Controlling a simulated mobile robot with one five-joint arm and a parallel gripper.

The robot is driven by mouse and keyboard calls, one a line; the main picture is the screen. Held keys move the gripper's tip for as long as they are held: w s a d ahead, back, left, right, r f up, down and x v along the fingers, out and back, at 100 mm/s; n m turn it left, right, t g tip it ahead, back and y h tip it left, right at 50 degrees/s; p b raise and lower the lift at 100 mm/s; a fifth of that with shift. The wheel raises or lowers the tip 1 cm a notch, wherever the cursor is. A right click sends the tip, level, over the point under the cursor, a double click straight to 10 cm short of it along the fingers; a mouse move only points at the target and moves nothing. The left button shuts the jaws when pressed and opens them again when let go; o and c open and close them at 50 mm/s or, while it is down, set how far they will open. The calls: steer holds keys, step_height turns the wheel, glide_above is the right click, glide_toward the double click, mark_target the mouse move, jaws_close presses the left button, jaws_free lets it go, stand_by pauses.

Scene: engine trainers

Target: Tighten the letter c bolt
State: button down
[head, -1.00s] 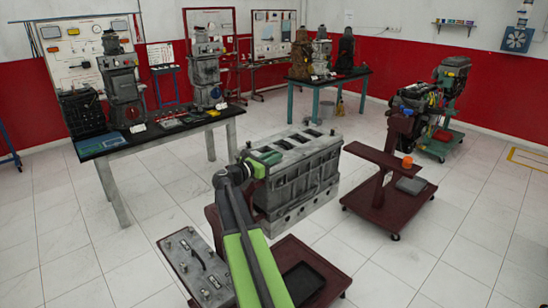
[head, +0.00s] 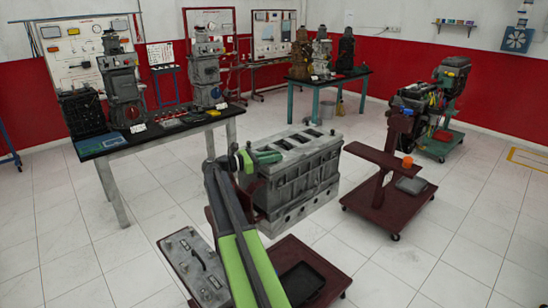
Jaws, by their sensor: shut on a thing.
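The grey engine block (head: 297,178) sits on a dark red stand in the middle of the head view, with several openings along its top. My gripper (head: 254,161) is at the block's near left end, at about the height of its top edge. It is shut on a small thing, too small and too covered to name. I cannot tell whether the gripper or the held thing touches the block. No bolt and no letter c can be made out; that end of the block is partly hidden behind my arm.
A grey panel with handles (head: 196,268) and a black tray (head: 301,282) lie low in front, by my arm. A dark red wheeled stand (head: 388,195) is to the right. A table with engine parts (head: 160,139) stands behind left. The tiled floor between is clear.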

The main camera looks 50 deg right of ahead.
steer(key=c, duration=1.3)
jaws_free()
steer(key=shift+s+d, duration=0.1)
steer(key=shift+c, duration=0.2)
steer(key=v, duration=1.7)
steer(key=shift+a, duration=0.25)
